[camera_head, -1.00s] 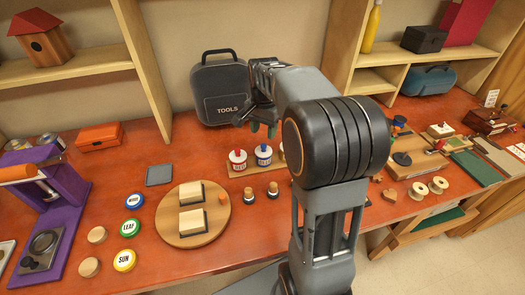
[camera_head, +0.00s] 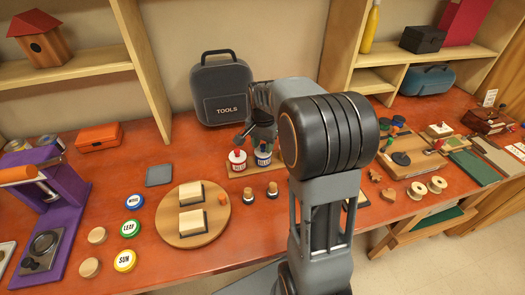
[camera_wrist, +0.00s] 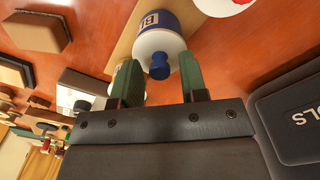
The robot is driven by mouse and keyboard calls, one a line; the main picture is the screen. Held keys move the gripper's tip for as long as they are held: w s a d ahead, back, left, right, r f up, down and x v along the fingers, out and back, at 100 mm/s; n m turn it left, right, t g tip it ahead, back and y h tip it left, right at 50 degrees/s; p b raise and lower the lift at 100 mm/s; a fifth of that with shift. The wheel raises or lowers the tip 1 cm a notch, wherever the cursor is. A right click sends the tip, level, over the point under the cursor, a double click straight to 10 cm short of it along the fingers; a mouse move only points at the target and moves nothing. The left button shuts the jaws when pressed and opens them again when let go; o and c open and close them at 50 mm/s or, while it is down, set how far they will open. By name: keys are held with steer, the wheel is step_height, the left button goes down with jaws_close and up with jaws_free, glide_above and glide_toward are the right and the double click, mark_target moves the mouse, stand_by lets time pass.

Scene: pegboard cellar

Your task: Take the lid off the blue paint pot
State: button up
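The blue paint pot (camera_head: 263,158) stands on a wooden strip on the bench, right of the red pot (camera_head: 237,161). Its top is partly hidden by my gripper (camera_head: 262,138) in the head view. In the wrist view the pot (camera_wrist: 155,22) shows a white lid (camera_wrist: 150,42) with a blue knob (camera_wrist: 159,66). My gripper (camera_wrist: 161,66) is open there, its two green-padded fingers on either side of the knob with gaps between. Nothing is held. I cannot tell the exact height of the fingertips relative to the knob.
A dark tool case (camera_head: 222,92) stands close behind. Another pot (camera_wrist: 117,78) shows partly behind a finger in the wrist view. A round board (camera_head: 180,232) with two blocks lies to the left.

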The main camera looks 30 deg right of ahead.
jaws_close()
steer(key=shift+r, duration=0.15)
